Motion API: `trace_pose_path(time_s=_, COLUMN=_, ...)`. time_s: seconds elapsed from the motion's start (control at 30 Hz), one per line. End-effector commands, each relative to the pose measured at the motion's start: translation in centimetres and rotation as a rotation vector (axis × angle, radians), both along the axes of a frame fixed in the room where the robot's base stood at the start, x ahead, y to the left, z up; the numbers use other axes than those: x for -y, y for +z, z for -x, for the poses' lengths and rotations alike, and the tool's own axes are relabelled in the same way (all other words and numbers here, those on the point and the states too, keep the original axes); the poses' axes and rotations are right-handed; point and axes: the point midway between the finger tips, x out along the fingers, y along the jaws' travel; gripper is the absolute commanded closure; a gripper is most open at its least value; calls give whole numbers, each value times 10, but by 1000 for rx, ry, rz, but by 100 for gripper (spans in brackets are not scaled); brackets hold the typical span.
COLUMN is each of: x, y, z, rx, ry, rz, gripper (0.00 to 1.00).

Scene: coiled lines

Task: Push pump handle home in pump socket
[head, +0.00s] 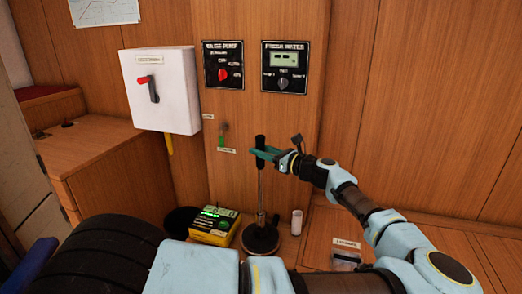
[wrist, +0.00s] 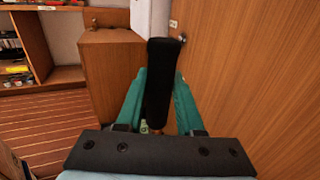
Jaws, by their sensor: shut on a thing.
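The pump handle (head: 260,181) stands upright in the head view, a thin metal rod with a black grip at its top. Its lower end meets the round dark pump socket (head: 261,238) on the wooden ledge; how deep it sits cannot be told. My gripper (head: 264,154), with green fingers, is shut on the handle just below or at the black grip, coming from the right. In the wrist view the black grip (wrist: 160,80) stands between the two green fingers (wrist: 158,112). The socket is hidden in the wrist view.
A yellow box with green lights (head: 214,226) stands left of the socket, and a small white cylinder (head: 296,222) stands right. A white switch box (head: 160,90) and two black panels (head: 284,67) are on the wall behind.

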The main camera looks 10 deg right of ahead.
Motion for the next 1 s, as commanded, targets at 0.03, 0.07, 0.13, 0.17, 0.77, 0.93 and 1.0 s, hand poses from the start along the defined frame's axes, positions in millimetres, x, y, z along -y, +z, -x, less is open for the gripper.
trace_pose_path(time_s=0.03, x=0, y=-1, z=0, rx=0, ry=0, rz=0, gripper=100)
trace_pose_path(time_s=0.07, x=0, y=-2, z=0, rx=0, ry=0, rz=0, gripper=100)
trace_pose_path(time_s=0.13, x=0, y=-4, z=0, rx=1, ry=0, rz=1, gripper=100)
trace_pose_path(time_s=0.17, x=0, y=-5, z=0, rx=1, ry=0, rz=1, gripper=100)
trace_pose_path(time_s=0.77, x=0, y=-19, z=0, rx=0, ry=0, rz=0, gripper=100)
trace_pose_path(time_s=0.93, x=0, y=-23, z=0, rx=1, ry=0, rz=1, gripper=100)
trace_pose_path(time_s=1.0, x=0, y=-25, z=0, rx=1, ry=0, rz=1, gripper=100)
